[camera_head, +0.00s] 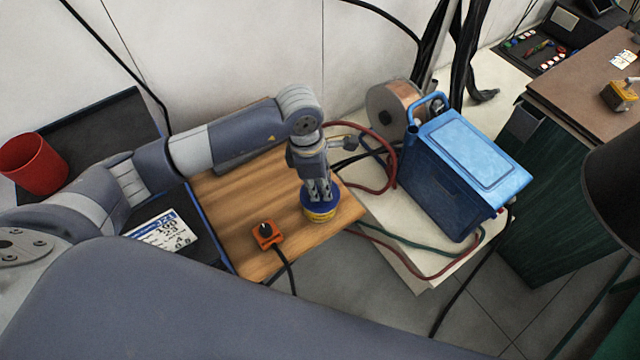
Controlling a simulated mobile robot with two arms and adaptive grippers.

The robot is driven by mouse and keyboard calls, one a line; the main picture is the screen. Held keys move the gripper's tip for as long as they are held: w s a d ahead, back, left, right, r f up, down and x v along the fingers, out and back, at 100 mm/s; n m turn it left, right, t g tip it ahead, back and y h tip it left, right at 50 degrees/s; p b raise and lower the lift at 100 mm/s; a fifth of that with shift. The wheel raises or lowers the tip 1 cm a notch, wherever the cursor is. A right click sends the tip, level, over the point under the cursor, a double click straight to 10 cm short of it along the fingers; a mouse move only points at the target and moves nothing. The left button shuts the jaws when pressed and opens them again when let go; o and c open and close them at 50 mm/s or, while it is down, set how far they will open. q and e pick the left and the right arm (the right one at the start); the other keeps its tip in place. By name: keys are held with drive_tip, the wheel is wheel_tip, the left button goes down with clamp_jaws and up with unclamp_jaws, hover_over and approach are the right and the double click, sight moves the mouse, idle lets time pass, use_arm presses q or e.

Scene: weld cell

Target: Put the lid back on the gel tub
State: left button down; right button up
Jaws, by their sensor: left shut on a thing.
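My left gripper (320,197) points straight down over the tub and is shut on the lid. The fingers hide part of the lid's top. My right gripper is not in view.
An orange switch box (266,235) with a black cable sits left of the tub. A blue welding unit (455,165), a wire spool (393,108) and red and green hoses lie to the right. A red cup (32,165) and a printed card (163,232) are at left.

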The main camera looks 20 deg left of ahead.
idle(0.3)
use_arm(q)
drive_tip(key=c, duration=0.9)
unclamp_jaws()
drive_tip(key=shift+r, duration=0.1)
drive_tip(key=shift+r+p, duration=1.9)
drive_tip(key=shift+r, duration=1.45)
clamp_jaws()
